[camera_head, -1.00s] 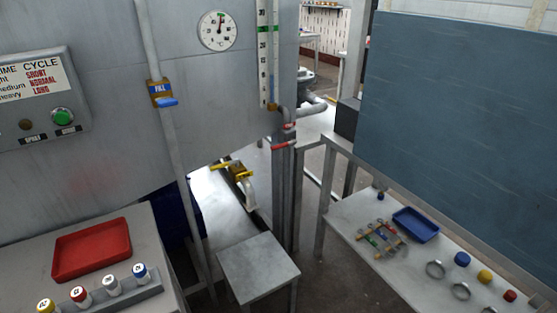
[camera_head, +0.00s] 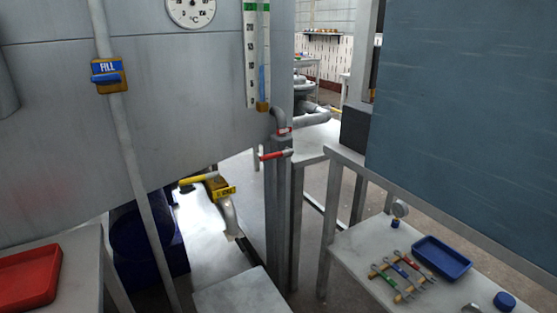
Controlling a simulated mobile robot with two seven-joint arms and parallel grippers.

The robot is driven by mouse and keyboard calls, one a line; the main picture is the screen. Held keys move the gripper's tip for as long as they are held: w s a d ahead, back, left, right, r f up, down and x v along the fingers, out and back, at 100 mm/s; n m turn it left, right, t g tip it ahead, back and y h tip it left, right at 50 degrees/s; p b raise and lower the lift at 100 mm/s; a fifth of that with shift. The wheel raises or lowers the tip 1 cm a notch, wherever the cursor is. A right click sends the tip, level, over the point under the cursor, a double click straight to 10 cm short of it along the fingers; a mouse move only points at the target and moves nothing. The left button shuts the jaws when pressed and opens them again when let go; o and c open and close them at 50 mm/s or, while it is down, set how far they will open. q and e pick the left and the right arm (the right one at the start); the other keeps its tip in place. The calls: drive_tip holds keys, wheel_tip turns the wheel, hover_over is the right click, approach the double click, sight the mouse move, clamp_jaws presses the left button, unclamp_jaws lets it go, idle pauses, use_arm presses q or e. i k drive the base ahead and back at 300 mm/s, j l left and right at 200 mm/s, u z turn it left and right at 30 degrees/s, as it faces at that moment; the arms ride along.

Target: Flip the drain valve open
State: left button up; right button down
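Two lever valves show low at the tank's right side, and I cannot read on either label which is the drain valve. One has a red lever (camera_head: 276,155) lying roughly level across a grey upright pipe, below a small red label (camera_head: 285,131). The other has a yellow lever (camera_head: 198,178) pointing left, with a yellow label (camera_head: 224,191) and a pale bent pipe below it. A blue-handled valve marked FILL (camera_head: 107,77) sits on the pipe at the left. Neither of my grippers is in view.
The grey tank (camera_head: 180,90) fills the upper left. A low grey stand (camera_head: 240,295) is in front of the valves. A red tray (camera_head: 28,278) is at lower left.

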sight(288, 151)
drive_tip(key=i+l+u, duration=0.45)
drive_tip(key=l, duration=0.2)
drive_tip(key=i+l+u, duration=0.25)
drive_tip(key=l, duration=0.15)
drive_tip(key=l+u, duration=0.25)
drive_tip(key=l, duration=0.15)
drive_tip(key=i, duration=0.05)
